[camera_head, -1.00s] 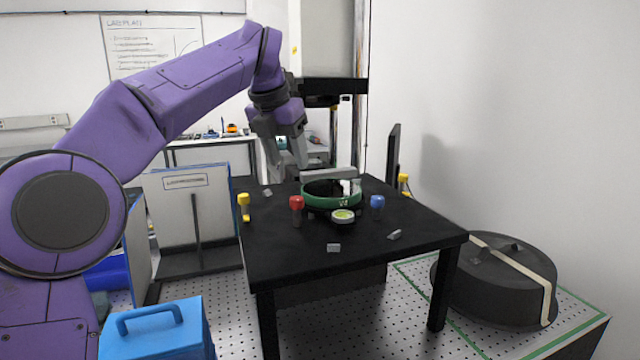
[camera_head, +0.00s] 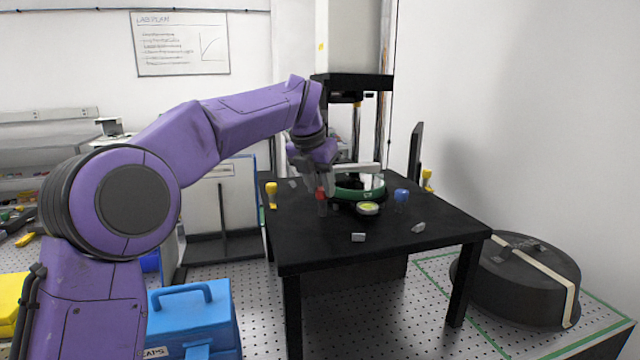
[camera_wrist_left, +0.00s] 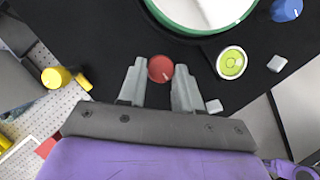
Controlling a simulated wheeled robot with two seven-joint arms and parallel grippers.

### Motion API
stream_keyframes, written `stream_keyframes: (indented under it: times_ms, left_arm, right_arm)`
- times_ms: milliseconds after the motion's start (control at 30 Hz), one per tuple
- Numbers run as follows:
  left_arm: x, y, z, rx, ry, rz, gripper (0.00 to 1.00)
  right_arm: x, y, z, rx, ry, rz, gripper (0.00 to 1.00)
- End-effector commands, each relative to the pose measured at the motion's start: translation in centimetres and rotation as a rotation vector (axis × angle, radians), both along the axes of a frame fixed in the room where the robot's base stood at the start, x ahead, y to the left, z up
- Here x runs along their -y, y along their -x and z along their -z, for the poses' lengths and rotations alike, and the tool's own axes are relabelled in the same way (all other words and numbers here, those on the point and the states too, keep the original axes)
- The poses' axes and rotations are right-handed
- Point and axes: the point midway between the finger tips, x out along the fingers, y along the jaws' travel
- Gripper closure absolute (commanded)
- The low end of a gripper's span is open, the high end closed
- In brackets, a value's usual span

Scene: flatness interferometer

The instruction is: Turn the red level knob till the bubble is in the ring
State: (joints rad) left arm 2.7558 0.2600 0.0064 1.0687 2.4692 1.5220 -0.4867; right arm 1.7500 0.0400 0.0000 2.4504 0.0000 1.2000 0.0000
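The red level knob (camera_head: 321,194) stands on the black table, with its round top (camera_wrist_left: 160,68) showing in the left wrist view. My left gripper (camera_head: 320,192) points down at it, one finger on each side. In the left wrist view the gripper (camera_wrist_left: 160,80) looks open, its fingertips very close to the knob's sides; I cannot tell whether they touch. The round bubble level (camera_head: 368,208) with a yellow-green face lies right of the knob. In the left wrist view its face (camera_wrist_left: 231,63) shows a ring; the bubble is too small to place surely. My right gripper is out of view.
A green-rimmed round part (camera_head: 360,190) sits behind the level. A yellow knob (camera_head: 271,194) and a blue knob (camera_head: 401,196) stand to either side. Small grey pieces (camera_head: 358,237) lie on the table (camera_head: 320,250). A blue toolbox (camera_head: 190,315) stands at front left.

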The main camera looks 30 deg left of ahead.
Motion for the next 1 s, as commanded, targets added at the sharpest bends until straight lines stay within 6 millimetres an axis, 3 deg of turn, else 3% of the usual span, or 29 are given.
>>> stream_keyframes:
  times_ms: [33, 100, 533, 1000]
  left_arm:
    - [0.0, 0.0, 0.0, -0.001, 0.0, 0.0, 0.84]
    - [0.0, 0.0, 0.0, -0.001, 0.0, 0.0, 0.99]
    - [0.0, -0.1, 0.2, 0.001, -0.002, -0.079, 0.99]
    - [0.2, -0.2, 0.0, 0.002, 0.0, -0.452, 0.99]
  right_arm:
    - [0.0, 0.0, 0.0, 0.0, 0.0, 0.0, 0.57]
    - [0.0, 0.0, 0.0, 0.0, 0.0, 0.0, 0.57]
    - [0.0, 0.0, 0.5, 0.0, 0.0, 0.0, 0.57]
    - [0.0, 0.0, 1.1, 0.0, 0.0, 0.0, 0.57]
